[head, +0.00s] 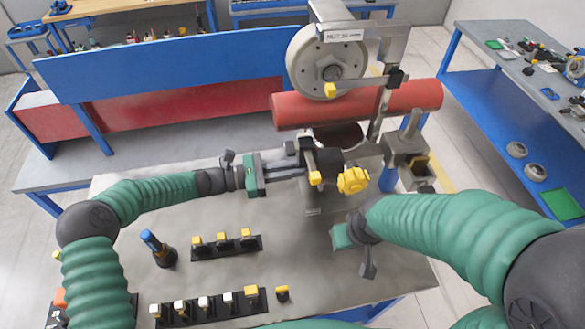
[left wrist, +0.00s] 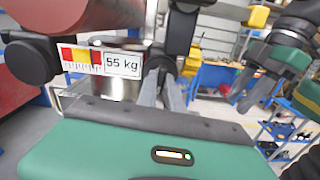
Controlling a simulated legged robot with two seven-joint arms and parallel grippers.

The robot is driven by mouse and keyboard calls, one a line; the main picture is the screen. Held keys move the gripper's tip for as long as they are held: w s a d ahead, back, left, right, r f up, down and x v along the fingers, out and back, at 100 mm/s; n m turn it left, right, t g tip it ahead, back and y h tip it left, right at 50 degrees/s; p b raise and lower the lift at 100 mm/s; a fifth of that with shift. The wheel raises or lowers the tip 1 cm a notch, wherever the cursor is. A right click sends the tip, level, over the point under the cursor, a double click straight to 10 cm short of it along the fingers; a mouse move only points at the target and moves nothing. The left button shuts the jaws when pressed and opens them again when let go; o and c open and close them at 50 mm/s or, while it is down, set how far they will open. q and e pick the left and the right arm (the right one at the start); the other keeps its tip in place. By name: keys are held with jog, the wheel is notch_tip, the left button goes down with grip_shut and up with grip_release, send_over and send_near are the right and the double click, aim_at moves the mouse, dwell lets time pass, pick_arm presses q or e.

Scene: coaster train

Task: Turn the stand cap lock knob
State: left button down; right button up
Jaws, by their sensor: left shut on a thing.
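The stand (head: 345,160) carries a dark round body with a yellow lobed knob (head: 353,180) at its front and a yellow-tipped lever (head: 315,178) left of it. My left gripper (head: 303,171) reaches in from the left, its grey fingers together at the stand's left side. In the left wrist view its fingers (left wrist: 161,80) are shut on a small dark knob (left wrist: 160,65) below a grey post. Which lock this knob belongs to is unclear. My right gripper's green body (head: 343,236) is low, in front of the stand; its fingertips are hidden.
A red cylinder (head: 420,96) and a grey wheel (head: 305,60) sit above the stand. A 55 kg label (left wrist: 122,63) is near the left fingers. Racks of yellow-topped pieces (head: 226,248) and a blue-topped tool (head: 158,248) stand on the grey table (head: 300,270).

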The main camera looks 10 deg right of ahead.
pick_arm(q)
jog(key=shift+n, duration=0.5)
jog(key=c, duration=1.7)
grip_release()
jog(key=shift+o, duration=1.1)
jog(key=shift+w, duration=0.1)
jog(key=a+b, duration=0.6)
jog(key=a, duration=1.1)
